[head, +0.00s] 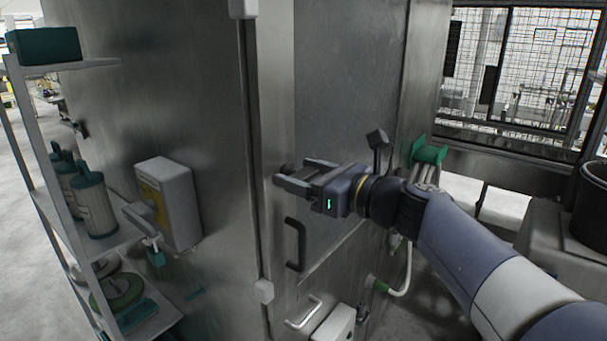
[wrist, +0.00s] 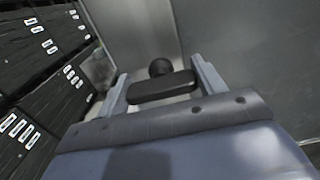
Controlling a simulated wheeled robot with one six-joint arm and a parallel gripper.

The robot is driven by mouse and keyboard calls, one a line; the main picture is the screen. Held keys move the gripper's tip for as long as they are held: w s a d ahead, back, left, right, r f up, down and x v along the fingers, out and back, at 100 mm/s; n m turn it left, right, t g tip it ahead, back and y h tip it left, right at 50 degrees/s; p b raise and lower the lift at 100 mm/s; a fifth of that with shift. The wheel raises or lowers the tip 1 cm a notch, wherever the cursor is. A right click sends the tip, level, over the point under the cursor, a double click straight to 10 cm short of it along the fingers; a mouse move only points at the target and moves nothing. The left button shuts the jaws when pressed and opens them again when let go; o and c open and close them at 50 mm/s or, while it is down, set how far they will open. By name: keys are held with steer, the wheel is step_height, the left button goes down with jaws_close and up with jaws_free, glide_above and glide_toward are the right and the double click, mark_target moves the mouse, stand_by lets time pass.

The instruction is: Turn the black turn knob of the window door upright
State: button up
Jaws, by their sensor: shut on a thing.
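The black turn knob (wrist: 163,88) sits between my two fingers in the wrist view, its bar lying crosswise from finger to finger with a round part behind it. In the head view only a dark bit of the knob (head: 284,169) shows past the fingers, so its angle on the door is hard to tell there. My gripper (head: 293,180) is shut on the knob; it also shows in the wrist view (wrist: 160,85). The window door (head: 345,90) is a grey panel in the steel housing, behind and around my gripper.
A black bow handle (head: 296,245) is just below my gripper, and a silver handle (head: 304,312) lower down. A white box with a yellow label (head: 172,205) juts out at left, beside a shelf (head: 85,245) with bottles. A green bracket with hoses (head: 427,153) stands right.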

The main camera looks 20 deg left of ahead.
steer(key=shift+f+b, duration=0.1)
steer(key=shift+b, duration=0.25)
steer(key=n+b, duration=0.4)
steer(key=shift+s+f, duration=0.1)
steer(key=shift+f, duration=0.1)
steer(key=n+b, duration=0.4)
steer(key=shift+s+a+n, duration=0.1)
steer(key=shift+n, duration=0.3)
steer(key=n+b, duration=0.5)
steer(key=shift+f, duration=0.1)
steer(key=shift+n+b, duration=1.55)
steer(key=shift+n, duration=0.45)
steer(key=o, duration=1)
